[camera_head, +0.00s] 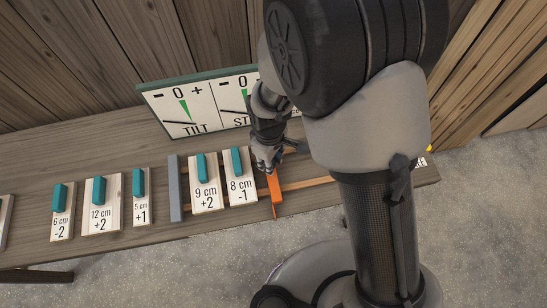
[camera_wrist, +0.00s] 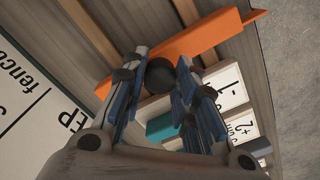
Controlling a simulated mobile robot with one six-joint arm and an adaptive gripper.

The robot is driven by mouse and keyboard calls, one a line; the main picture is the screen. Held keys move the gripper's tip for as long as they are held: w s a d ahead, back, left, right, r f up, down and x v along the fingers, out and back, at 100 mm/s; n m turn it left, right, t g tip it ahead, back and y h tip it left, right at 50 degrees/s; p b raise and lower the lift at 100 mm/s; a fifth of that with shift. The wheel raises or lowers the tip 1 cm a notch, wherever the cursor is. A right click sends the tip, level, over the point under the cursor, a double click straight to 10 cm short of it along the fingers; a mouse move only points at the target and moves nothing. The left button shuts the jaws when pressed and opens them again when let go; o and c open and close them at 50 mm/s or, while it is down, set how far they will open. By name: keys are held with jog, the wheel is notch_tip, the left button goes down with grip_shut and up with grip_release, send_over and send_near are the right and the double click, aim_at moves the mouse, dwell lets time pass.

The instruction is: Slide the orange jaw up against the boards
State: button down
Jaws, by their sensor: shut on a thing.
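The orange jaw (camera_head: 274,188) is an upright bar across the wooden rails on the bench. It also crosses the top of the wrist view (camera_wrist: 190,48). My gripper (camera_head: 268,166) is shut on the jaw's dark round knob (camera_wrist: 160,72), with its blue-padded fingers either side. Two boards with teal handles, "9 cm +2" (camera_head: 207,198) and "8 cm -1" (camera_head: 242,190), lie left of the jaw. A narrow gap shows between the jaw and the "8 cm -1" board. The grey fixed jaw (camera_head: 176,188) stands left of the "9 cm +2" board.
Boards marked "6 cm -2" (camera_head: 62,222), "12 cm +2" (camera_head: 101,218) and "5 cm +1" (camera_head: 141,210) lie left of the grey jaw. A gauge panel (camera_head: 200,118) stands behind. The wooden rails (camera_head: 310,182) continue right of the orange jaw. My arm hides part of the bench.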

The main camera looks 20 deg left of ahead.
jog(key=c, duration=1.2)
grip_release()
jog(key=shift+c, duration=0.2)
notch_tip(320, 180, up, 12)
